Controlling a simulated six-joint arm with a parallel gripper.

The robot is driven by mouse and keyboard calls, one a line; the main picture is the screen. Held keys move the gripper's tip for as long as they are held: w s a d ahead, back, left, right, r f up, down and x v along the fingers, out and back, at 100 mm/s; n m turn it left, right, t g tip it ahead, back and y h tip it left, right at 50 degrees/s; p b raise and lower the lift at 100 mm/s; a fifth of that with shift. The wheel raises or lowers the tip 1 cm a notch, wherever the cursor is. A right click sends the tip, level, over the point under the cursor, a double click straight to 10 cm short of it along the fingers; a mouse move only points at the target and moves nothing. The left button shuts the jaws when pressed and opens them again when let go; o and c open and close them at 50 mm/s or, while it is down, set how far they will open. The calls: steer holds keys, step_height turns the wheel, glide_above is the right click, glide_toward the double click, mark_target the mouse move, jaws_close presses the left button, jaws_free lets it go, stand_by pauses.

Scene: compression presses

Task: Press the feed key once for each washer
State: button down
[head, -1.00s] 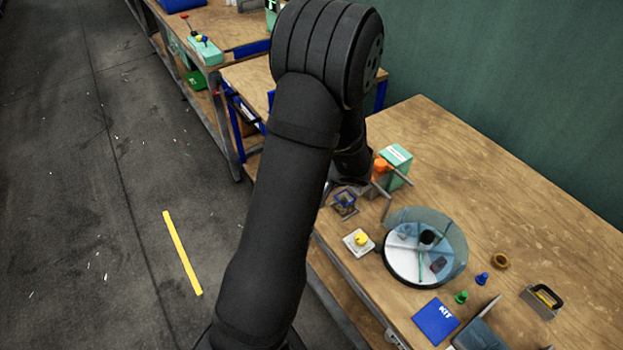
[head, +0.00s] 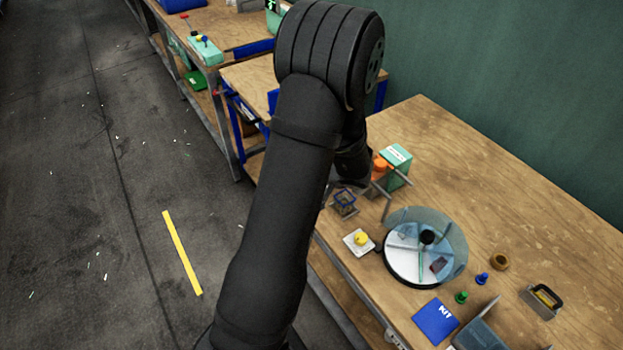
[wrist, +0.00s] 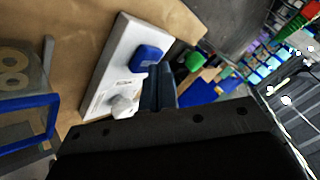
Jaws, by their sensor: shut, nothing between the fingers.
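In the wrist view a white box (wrist: 122,62) carries a blue key (wrist: 145,57) and a pale grey knob (wrist: 124,106). I cannot read which one is the feed key. My gripper (wrist: 160,88) is shut and empty. Its tips show just beside the blue key, and I cannot tell whether they touch it. Pale ring-shaped washers (wrist: 13,68) show at the left, behind a clear wall of a blue-edged holder (wrist: 28,134).
In the head view a round clear-covered dial (head: 405,262) stands on the wooden bench (head: 445,150). A yellow button on a white plate (head: 355,248), a small blue-rimmed bin (head: 345,203) and a green box (head: 397,157) stand near it. The bench's back is clear.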

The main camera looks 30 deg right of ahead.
steer(key=shift+r, duration=0.1)
stand_by(0.3)
steer(key=shift+r, duration=0.8)
steer(key=shift+r, duration=0.1)
steer(key=shift+r, duration=2.4)
steer(key=shift+f, duration=0.1)
steer(key=shift+r, duration=2)
steer(key=shift+f, duration=0.1)
